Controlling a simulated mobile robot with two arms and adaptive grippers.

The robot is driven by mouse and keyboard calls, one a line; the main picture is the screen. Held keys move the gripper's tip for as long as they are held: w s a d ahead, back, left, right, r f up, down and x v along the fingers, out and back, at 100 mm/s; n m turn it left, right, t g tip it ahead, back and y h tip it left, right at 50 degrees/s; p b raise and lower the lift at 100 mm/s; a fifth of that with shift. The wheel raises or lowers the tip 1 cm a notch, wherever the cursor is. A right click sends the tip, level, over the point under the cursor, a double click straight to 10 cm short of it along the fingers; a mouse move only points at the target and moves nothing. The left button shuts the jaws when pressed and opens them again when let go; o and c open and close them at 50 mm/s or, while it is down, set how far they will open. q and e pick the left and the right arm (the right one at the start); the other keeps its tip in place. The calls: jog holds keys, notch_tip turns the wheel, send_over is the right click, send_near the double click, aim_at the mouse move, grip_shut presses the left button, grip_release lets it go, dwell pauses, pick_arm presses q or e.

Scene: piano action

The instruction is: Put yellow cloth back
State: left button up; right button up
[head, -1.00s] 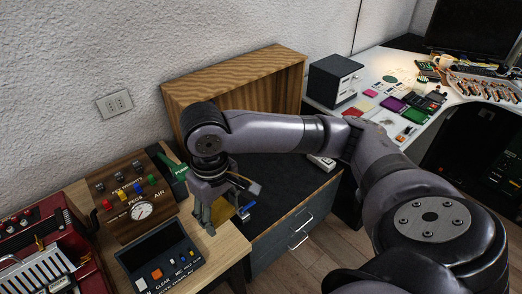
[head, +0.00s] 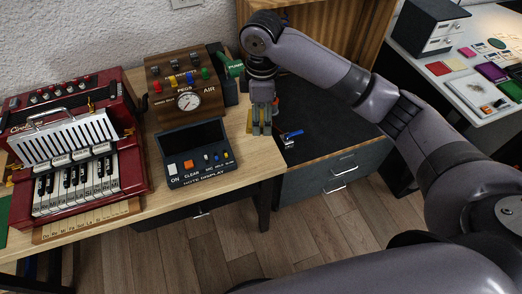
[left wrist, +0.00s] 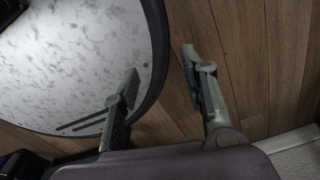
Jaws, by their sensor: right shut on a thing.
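My right gripper (head: 262,128) hangs fingers down at the right edge of the wooden desk, beside the dark cabinet top. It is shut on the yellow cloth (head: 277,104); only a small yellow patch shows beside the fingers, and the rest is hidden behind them. I cannot tell whether the cloth touches the surface below. My left gripper (left wrist: 160,78) shows in the left wrist view, open and empty, its two fingers well apart over the wooden floor and a round table edge.
A note display console (head: 202,160) and a wooden gauge box (head: 185,85) stand left of the right gripper. A red accordion (head: 75,165) is further left. A small blue-handled tool (head: 291,134) lies on the dark cabinet top (head: 335,125). A round marbled table (left wrist: 70,60) lies below the left gripper.

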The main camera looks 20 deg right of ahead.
aim_at(262, 155)
notch_tip(262, 155, down, 15)
jog(key=shift+r, duration=0.2)
dwell(0.3)
jog(key=shift+f, duration=0.15)
jog(key=o, duration=1.1)
notch_tip(262, 155, up, 12)
jog(key=shift+r, duration=0.2)
jog(key=shift+f, duration=0.1)
